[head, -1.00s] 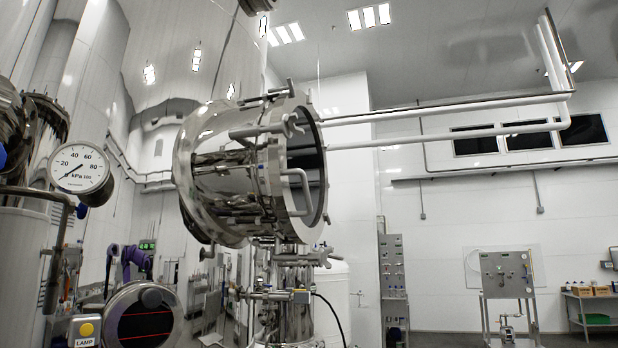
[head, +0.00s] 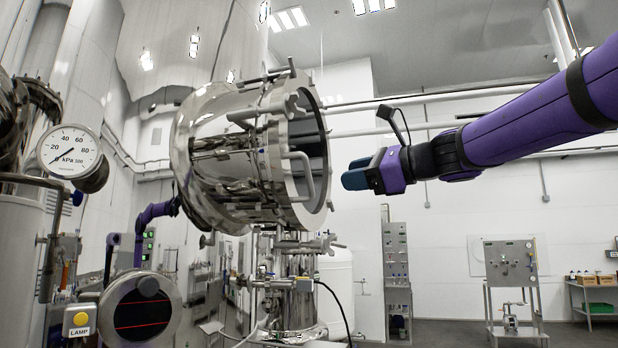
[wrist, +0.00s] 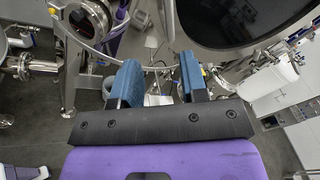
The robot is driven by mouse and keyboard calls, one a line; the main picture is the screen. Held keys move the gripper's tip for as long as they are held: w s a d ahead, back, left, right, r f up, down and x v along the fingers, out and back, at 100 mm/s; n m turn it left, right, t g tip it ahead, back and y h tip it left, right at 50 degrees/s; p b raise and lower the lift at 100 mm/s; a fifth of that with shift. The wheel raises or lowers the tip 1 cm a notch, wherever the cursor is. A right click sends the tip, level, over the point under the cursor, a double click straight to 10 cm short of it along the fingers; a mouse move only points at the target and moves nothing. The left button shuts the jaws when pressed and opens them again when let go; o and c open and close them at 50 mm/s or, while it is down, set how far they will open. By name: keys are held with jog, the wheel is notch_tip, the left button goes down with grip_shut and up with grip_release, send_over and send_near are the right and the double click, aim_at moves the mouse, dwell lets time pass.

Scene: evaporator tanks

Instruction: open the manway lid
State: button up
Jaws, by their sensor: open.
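The manway is a polished steel drum-like neck (head: 225,150) on the tank. Its round lid (head: 318,197) closes the right-hand end, with a pale rim and dark centre. Swing clamps (head: 292,106) stand around the rim, and a bent grab handle (head: 306,172) sticks out from the lid's face. In the wrist view, a large dark disc (wrist: 235,18), apparently the lid's face, fills the upper right. My gripper (head: 354,175) is just right of the lid, apart from the handle. The wrist view shows its two blue fingers (wrist: 160,78) spread with nothing between them.
A pressure gauge (head: 70,152) is at left, its needle near the low end. A yellow lamp button (head: 81,319) and a round dark port (head: 143,312) are below. A valve assembly (head: 290,284) stands under the manway. Panel stands (head: 512,262) are far right, with open floor around.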

aim_at(308, 181)
jog(key=shift+m+y, duration=0.3)
jog(key=x, duration=0.3)
jog(key=r+x, duration=0.1)
jog(key=x, duration=0.7)
jog(key=shift+w+r, duration=0.15)
jog(key=shift+w, duration=0.2)
grip_shut()
